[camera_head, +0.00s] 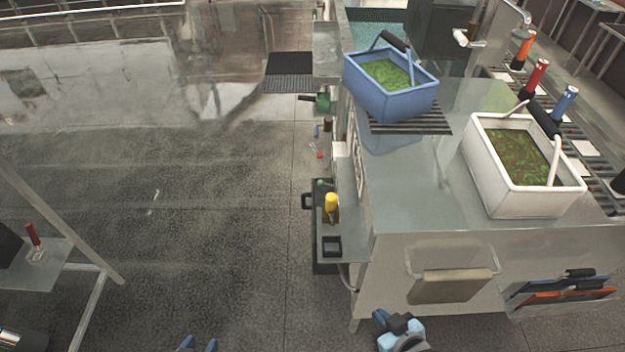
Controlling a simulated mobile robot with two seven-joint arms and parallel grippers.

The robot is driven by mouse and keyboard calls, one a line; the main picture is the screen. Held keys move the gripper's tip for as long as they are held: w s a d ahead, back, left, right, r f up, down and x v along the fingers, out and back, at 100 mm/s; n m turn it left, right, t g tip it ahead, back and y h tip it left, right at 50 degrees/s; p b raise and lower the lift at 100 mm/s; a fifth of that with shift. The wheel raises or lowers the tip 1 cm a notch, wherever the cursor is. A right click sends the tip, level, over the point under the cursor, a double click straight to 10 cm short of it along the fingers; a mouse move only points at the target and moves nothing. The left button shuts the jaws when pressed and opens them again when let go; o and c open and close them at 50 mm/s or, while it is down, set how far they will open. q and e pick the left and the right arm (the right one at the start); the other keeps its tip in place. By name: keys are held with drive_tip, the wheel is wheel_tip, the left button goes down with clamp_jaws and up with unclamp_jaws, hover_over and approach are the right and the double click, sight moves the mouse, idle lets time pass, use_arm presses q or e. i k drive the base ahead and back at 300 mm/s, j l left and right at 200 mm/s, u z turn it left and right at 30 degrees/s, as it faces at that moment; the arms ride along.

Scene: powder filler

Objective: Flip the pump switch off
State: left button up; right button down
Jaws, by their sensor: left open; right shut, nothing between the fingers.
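I cannot tell for sure which item is the pump switch. A small upright red lever (33,236) stands on a grey shelf at the far left. A yellow-topped item (331,203) stands on a side shelf of the steel counter, near the middle. My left gripper (198,346) shows only its two blue fingertips at the bottom edge; they are apart, with nothing seen between them. My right gripper (398,325) is at the bottom, in front of the counter's front panel, shut and empty. Both grippers are well apart from the lever and the yellow-topped item.
The steel counter (410,185) fills the right side. A blue basket (393,103) and a white basket (490,185) with green contents stand on it. A cloth (452,287) hangs on its front rail. A metal frame (95,300) stands at left; the floor between is clear.

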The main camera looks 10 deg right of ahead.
sight(322, 182)
drive_tip(key=i+j+z, duration=0.15)
drive_tip(key=j, duration=0.2)
drive_tip(key=j+z, duration=0.15)
drive_tip(key=j, duration=0.2)
drive_tip(key=i+j+z, duration=0.15)
drive_tip(key=j, duration=0.2)
drive_tip(key=i+j+z, duration=0.35)
drive_tip(key=j, duration=0.3)
drive_tip(key=i+j+z, duration=0.15)
drive_tip(key=j, duration=0.2)
drive_tip(key=i+j+z, duration=0.35)
drive_tip(key=j, duration=0.3)
drive_tip(key=i+j+z, duration=0.15)
drive_tip(key=i+j, duration=0.15)
drive_tip(key=j, duration=0.15)
drive_tip(key=i+j+z, duration=0.1)
drive_tip(key=j, duration=0.2)
drive_tip(key=i+j, duration=0.15)
drive_tip(key=j, duration=0.15)
drive_tip(key=i+j+z, duration=0.1)
drive_tip(key=j, duration=0.25)
